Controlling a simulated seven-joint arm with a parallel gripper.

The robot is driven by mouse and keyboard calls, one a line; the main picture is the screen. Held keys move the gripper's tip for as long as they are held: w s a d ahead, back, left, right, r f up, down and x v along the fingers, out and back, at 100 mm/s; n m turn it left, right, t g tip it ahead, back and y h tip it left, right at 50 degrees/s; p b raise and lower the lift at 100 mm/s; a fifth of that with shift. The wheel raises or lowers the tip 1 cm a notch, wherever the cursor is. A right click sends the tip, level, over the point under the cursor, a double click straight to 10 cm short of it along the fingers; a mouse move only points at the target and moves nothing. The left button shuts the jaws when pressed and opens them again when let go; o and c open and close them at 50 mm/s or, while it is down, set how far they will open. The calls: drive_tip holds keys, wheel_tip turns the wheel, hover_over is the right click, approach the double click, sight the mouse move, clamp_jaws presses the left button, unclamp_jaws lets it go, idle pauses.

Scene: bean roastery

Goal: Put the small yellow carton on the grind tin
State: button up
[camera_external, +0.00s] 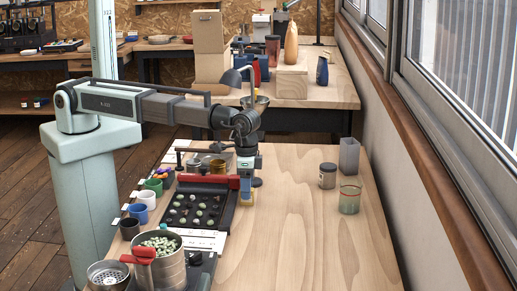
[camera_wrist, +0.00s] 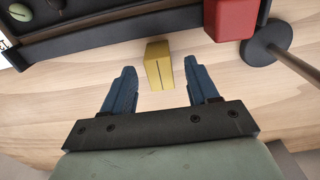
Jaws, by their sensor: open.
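The small yellow carton (camera_wrist: 159,64) stands on the wooden tabletop in the wrist view, in line with the gap between my fingertips. My gripper (camera_external: 246,194) points down at the table beside the black tray, with its blue fingers open. In the wrist view its two fingertips (camera_wrist: 158,74) lie on either side of the carton's near end, and a gap shows on each side. In the external view the carton is mostly hidden by the fingers. A short grey tin with a dark lid (camera_external: 327,176), which looks like the grind tin, stands upright to the right.
A green-tinted glass (camera_external: 349,199) and a tall grey container (camera_external: 349,155) stand close to that tin. The black tray (camera_external: 187,222) of beans with a red bar (camera_external: 207,184) lies left of my gripper. A round black base (camera_wrist: 268,44) is near the carton. The table's middle is clear.

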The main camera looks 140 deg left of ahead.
drive_tip(key=shift+r, duration=2)
